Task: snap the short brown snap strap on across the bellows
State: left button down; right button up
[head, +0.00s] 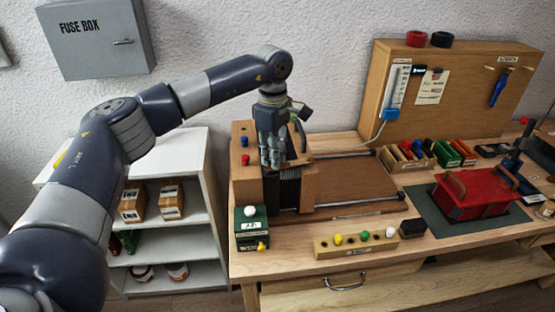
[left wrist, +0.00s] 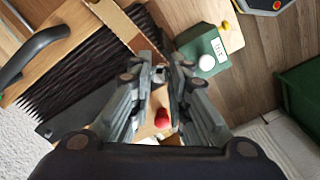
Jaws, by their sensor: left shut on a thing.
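My left gripper (head: 272,165) is over the dark pleated bellows (head: 286,188), beside the wooden end block (head: 244,185). In the left wrist view its fingers (left wrist: 158,78) are close together. A brown strip (left wrist: 122,26), which looks like the snap strap, runs from the top edge down to the fingertips, and the gripper is shut on it. The bellows' dark folds (left wrist: 75,72) lie below and beside the strip. The fingers hide the strap's near end, and I cannot tell whether any snap is fastened. My right gripper is not in view.
A green box with a white knob (head: 250,229) stands in front of the end block. A wooden rack with coloured knobs (head: 355,243) lies at the bench's front. A red case (head: 470,196) sits on a dark mat to the right. A white shelf (head: 207,190) stands left.

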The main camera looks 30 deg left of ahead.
pick_arm(q)
jog(key=shift+w+a+r+m, duration=0.1)
jog(key=shift+w+a+m, duration=0.2)
jog(key=shift+m, duration=0.25)
jog(key=shift+w+a+m, duration=0.15)
jog(key=shift+w+m, duration=0.2)
jog(key=shift+m, duration=0.2)
jog(key=c, duration=1.5)
grip_release()
notch_tip(320, 180, up, 12)
